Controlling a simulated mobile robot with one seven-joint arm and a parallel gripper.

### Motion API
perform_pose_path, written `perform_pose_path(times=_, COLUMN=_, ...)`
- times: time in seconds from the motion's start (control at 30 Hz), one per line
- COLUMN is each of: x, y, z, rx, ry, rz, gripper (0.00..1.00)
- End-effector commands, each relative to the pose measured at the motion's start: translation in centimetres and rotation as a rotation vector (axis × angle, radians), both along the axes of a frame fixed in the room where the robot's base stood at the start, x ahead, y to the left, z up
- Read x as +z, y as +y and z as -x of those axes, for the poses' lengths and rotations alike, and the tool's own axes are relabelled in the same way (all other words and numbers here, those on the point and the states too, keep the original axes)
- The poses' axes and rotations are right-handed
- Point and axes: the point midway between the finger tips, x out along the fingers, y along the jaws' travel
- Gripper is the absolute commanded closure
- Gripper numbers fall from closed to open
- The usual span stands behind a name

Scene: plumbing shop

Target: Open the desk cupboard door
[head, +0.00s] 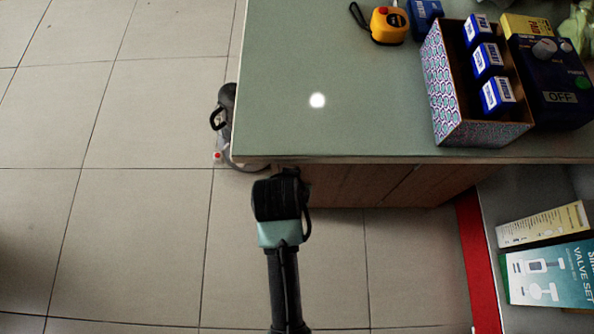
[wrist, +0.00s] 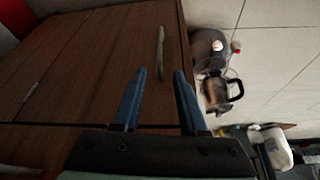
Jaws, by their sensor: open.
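The desk (head: 330,110) has a pale green top, with brown wooden cupboard fronts (head: 370,184) below its front edge. In the wrist view a brown cupboard door (wrist: 110,65) carries a slim grey upright handle (wrist: 160,50). The door looks shut. My gripper (wrist: 160,75) is open, its two blue fingers apart and pointing at the door, with the handle showing between and beyond the fingertips. I cannot tell whether the handle is within the fingers' reach. In the head view my arm reaches up to the desk's front edge, and the fingers are hidden.
A box of blue-and-white packs (head: 470,125) and a yellow tape measure (head: 388,25) stand on the desk. A grey item with a black handle (wrist: 215,75) is on the floor beside the desk. A shelf with boxes (head: 550,275) stands right. Tiled floor (head: 130,250) is clear left.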

Motion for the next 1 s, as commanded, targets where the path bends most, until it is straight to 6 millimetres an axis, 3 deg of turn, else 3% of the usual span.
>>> perform_pose_path(times=0.2, x=-5.0, y=-0.4, z=-1.7, rx=-0.001, ry=0.001, rz=0.000, gripper=0.58)
perform_pose_path(times=0.5, x=-9.3, y=-0.8, z=-3.6, rx=-0.001, ry=0.001, rz=0.000, gripper=0.58)
perform_pose_path(times=0.97, x=-10.1, y=-0.9, z=-4.1, rx=-0.001, ry=-0.001, rz=0.000, gripper=0.58)
perform_pose_path(times=1.0, x=-10.1, y=-0.9, z=-4.1, rx=-0.001, ry=-0.001, rz=0.000, gripper=0.65)
